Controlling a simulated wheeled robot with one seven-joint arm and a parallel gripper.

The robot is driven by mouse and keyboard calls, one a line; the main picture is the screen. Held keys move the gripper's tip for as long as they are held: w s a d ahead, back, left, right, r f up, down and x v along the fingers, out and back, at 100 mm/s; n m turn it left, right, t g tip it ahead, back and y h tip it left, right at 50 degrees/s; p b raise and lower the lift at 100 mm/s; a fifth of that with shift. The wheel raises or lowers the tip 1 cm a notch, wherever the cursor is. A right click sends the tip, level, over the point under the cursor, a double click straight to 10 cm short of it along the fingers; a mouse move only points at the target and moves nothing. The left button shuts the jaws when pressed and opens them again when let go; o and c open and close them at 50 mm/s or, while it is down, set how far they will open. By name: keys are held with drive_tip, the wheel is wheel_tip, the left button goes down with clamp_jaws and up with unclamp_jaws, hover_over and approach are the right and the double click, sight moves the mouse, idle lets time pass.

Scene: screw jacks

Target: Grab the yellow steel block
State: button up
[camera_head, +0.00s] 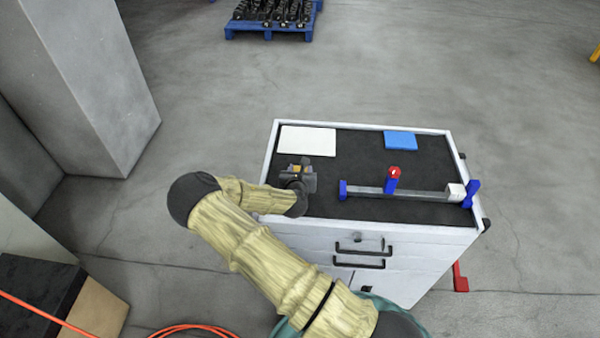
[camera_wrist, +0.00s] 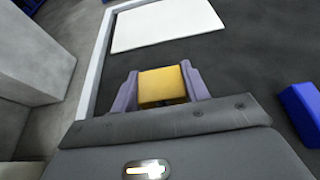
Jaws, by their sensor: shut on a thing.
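The yellow steel block (camera_wrist: 162,86) sits between the two fingers of my gripper (camera_wrist: 160,92) in the wrist view, with a finger against each side. My gripper is shut on it. In the head view my gripper (camera_head: 297,175) is over the left part of the dark cart top, and only a small bit of the yellow block (camera_head: 296,168) shows; the rest is hidden by the gripper. I cannot tell whether the block touches the cart top.
The cart (camera_head: 358,226) has a raised light rim. A white plate (camera_head: 307,140) and a blue plate (camera_head: 400,140) lie at its back. A grey bar with blue ends (camera_head: 415,193), a red-topped blue post (camera_head: 393,178) and a white block (camera_head: 456,191) are on the right.

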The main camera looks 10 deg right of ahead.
wheel_tip(320, 180, up, 10)
drive_tip(key=shift+f+b, duration=0.15)
drive_tip(key=shift+b, duration=0.5)
